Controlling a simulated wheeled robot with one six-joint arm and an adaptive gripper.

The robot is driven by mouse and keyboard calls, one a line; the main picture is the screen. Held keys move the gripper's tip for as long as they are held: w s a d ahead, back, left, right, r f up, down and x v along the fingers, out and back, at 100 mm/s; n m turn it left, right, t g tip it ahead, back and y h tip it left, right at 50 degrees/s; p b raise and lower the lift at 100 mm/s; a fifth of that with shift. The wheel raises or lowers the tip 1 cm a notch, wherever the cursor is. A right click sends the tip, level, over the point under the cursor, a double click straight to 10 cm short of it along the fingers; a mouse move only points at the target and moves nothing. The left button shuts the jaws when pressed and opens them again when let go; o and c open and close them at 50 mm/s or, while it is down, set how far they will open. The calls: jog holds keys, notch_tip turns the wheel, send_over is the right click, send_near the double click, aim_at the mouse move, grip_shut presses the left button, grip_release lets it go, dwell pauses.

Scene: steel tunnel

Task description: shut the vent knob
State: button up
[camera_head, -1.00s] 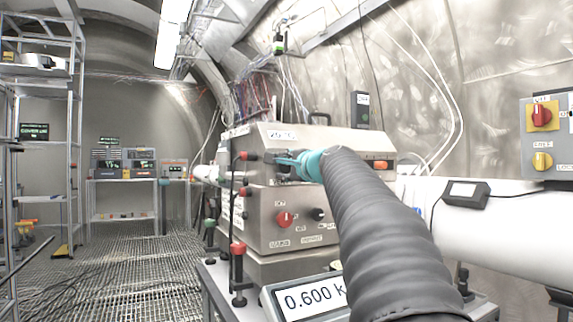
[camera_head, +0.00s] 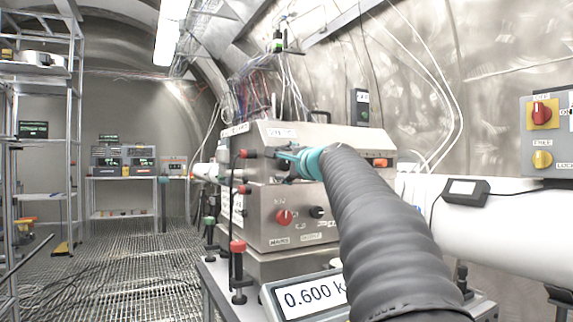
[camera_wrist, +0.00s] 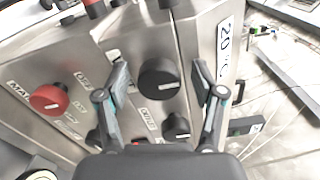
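A large black knob (camera_wrist: 160,80) with a white mark stands on the steel panel in the wrist view, in the middle between my fingers. A small label beside it is too blurred to read surely, so I cannot tell whether this is the vent knob. My gripper (camera_wrist: 161,72) is open, one finger on each side of the knob, with gaps showing. In the head view my gripper (camera_head: 290,160) is at the upper front of the steel cabinet (camera_head: 270,215), and my arm hides part of that panel.
A red knob (camera_wrist: 48,97) labelled MAINS sits at left in the wrist view. Another black knob (camera_wrist: 177,127) is close below the middle one. A white pipe (camera_head: 500,220) runs at right.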

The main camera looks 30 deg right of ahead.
jog(key=s, duration=1.2)
jog(key=shift+d, duration=0.2)
